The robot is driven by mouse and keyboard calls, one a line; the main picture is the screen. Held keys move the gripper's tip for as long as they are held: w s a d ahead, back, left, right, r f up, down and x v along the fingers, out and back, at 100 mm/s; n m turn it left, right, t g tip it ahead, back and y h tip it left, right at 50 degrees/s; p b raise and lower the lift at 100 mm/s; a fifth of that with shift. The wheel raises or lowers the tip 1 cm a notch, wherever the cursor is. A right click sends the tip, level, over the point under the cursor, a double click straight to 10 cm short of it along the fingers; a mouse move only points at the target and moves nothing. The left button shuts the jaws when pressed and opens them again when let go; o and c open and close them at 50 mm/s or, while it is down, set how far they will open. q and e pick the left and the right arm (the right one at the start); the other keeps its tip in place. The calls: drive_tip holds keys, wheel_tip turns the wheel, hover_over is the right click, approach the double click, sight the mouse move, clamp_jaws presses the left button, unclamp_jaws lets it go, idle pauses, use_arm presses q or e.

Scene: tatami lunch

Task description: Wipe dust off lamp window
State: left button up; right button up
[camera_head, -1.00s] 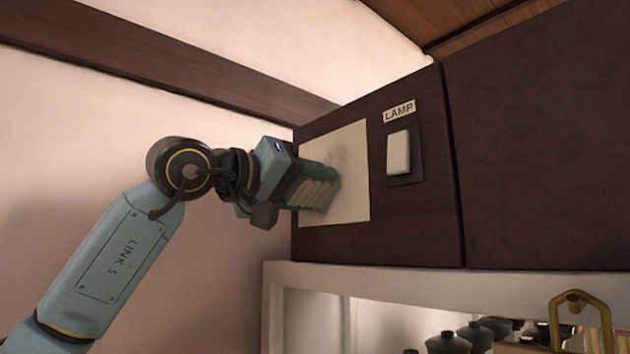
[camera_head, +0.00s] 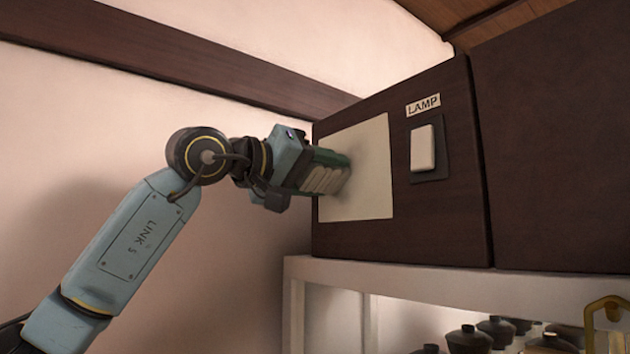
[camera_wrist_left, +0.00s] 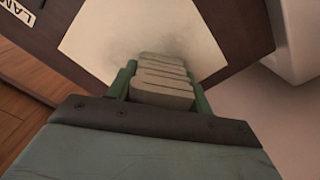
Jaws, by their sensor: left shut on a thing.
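The lamp window (camera_head: 372,190) is a pale cream panel set in the dark wooden cabinet front, left of the switch. A grey smudge of dust shows on it around my left gripper in the head view. In the left wrist view the window (camera_wrist_left: 110,30) also has a faint grey patch. My left gripper (camera_head: 335,175) has green fingers and is shut on a pale, ridged cloth or pad (camera_wrist_left: 163,80). The pad's far end is at the window; whether it touches is hidden. My right gripper is not in view.
A white switch (camera_head: 422,148) on a dark plate sits under a LAMP label (camera_head: 423,104). Below the cabinet (camera_head: 400,235) is a white shelf (camera_head: 430,285) with several dark-lidded jars (camera_head: 466,340) and a brass handle (camera_head: 603,325) at lower right. Pale wall lies left.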

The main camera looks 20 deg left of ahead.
sight(369, 158)
use_arm(q)
drive_tip(key=shift+s+d+f+b, duration=0.1)
drive_tip(key=shift+s+d+b, duration=0.15)
drive_tip(key=shift+s+d, duration=0.5)
drive_tip(key=shift+s+d+r+b, duration=0.1)
drive_tip(key=shift+s+d+b, duration=0.1)
drive_tip(key=shift+s+d, duration=0.6)
drive_tip(key=shift+s+d+f+b, duration=0.1)
drive_tip(key=shift+s+d+b, duration=0.25)
drive_tip(key=shift+d, duration=0.7)
drive_tip(key=shift+s+r+p, duration=0.1)
drive_tip(key=shift+r+p, duration=0.95)
drive_tip(key=shift+w+a+f, duration=0.1)
drive_tip(key=shift+w+a, duration=0.7)
drive_tip(key=shift+a, duration=0.2)
drive_tip(key=shift+w+a+r, duration=0.1)
drive_tip(key=shift+w+a, duration=0.65)
drive_tip(key=shift+a, duration=0.25)
drive_tip(key=shift+w+a+f, duration=0.1)
drive_tip(key=shift+w+a, duration=0.7)
drive_tip(key=shift+a, duration=0.2)
drive_tip(key=shift+s+a, duration=0.2)
drive_tip(key=shift+b+v, duration=0.75)
drive_tip(key=shift+v, duration=1.95)
drive_tip(key=shift+s, duration=0.1)
